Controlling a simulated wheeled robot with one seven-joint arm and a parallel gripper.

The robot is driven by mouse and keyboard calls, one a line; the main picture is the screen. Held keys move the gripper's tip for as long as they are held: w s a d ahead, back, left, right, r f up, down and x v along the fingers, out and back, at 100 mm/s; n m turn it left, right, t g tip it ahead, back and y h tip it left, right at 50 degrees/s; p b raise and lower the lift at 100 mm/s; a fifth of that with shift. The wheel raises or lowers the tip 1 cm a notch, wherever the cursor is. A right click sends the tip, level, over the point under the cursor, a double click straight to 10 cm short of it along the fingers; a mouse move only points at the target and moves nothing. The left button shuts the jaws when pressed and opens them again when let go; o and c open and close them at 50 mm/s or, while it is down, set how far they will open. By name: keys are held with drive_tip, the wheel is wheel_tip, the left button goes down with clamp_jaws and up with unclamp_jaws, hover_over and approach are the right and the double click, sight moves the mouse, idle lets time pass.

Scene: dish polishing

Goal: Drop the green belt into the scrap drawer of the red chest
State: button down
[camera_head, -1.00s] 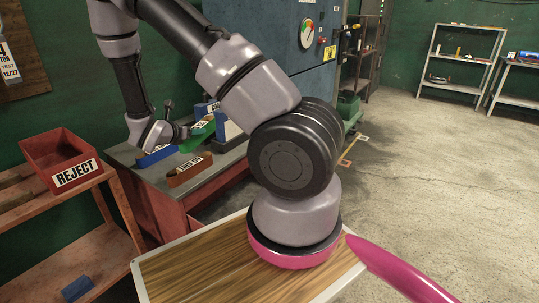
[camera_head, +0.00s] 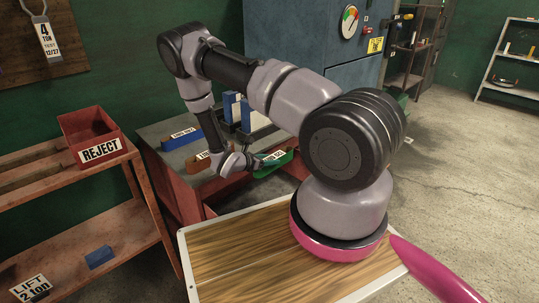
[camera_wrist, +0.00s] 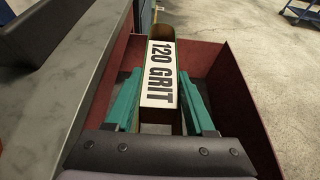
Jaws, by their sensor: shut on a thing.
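My gripper (camera_wrist: 160,76) is shut on the green belt (camera_head: 277,163), a loop with a white label. In the wrist view the belt (camera_wrist: 160,47) shows its "120 GRIT" label between the two teal fingers. The belt hangs over the open red drawer (camera_wrist: 244,105), whose walls show on both sides. I cannot tell how far it hangs below the drawer's rim. In the head view the red chest (camera_head: 181,198) stands under the bench top, and my arm hides much of the drawer.
A brown belt (camera_head: 198,163) and a blue belt (camera_head: 178,139) lie on the bench top. A red REJECT bin (camera_head: 88,128) stands on the shelf at left. A wooden-topped table (camera_head: 235,262) is in front. A blue cabinet (camera_head: 290,40) stands behind.

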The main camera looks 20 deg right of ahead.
drive_tip(key=shift+a+f, duration=0.1)
drive_tip(key=shift+f, duration=1.2)
drive_tip(key=shift+c, duration=0.8)
unclamp_jaws()
drive_tip(key=v, duration=1)
drive_tip(key=shift+a, duration=0.35)
drive_tip(key=shift+s+r, duration=0.1)
